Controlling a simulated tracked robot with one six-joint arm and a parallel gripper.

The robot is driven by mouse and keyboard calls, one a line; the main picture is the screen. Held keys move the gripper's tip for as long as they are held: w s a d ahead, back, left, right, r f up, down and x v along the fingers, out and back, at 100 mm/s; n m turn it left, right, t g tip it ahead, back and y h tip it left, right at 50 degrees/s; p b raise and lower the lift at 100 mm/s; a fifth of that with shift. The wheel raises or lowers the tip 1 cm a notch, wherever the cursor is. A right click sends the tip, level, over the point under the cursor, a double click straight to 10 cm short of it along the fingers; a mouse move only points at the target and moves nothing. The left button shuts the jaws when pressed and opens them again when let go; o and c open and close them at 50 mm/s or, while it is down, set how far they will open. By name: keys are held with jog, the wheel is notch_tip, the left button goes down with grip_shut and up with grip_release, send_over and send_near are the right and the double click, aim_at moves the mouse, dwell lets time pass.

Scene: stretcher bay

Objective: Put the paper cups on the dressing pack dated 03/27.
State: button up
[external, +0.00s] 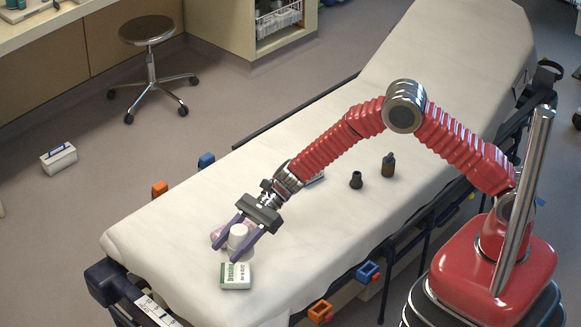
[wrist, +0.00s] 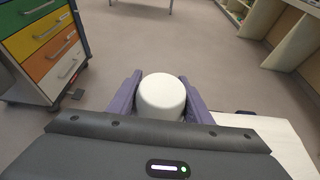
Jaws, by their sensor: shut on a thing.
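A white paper cup (external: 238,237) is between the two purple fingers of my gripper (external: 226,251), which is shut on it. In the wrist view the cup (wrist: 160,95) shows as a smooth white round shape between the fingers. A green and white dressing pack (external: 236,277) lies on the stretcher just in front of the gripper. "Dressing" shows on it, but its date is too small to read. A pink item (external: 218,234) lies partly hidden behind the gripper and cup. Whether the cup is touching anything below is unclear. No second cup is clearly visible.
A dark small bottle (external: 356,180) and a brown bottle (external: 389,165) stand on the white stretcher (external: 300,250). A pale flat item (external: 316,178) is partly hidden behind my arm. Orange and blue clamps line the stretcher edges. The stretcher right of the pack is clear.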

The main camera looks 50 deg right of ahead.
send_over(236, 276)
jog(key=s+a, duration=0.2)
jog(key=a, duration=0.1)
notch_tip(236, 276, down, 6)
jog(key=shift+d, duration=0.15)
jog(key=shift+w, duration=0.1)
jog(key=shift+f, duration=1.9)
jog(key=shift+f, duration=0.1)
jog(key=o, duration=1.1)
jog(key=shift+c, duration=0.2)
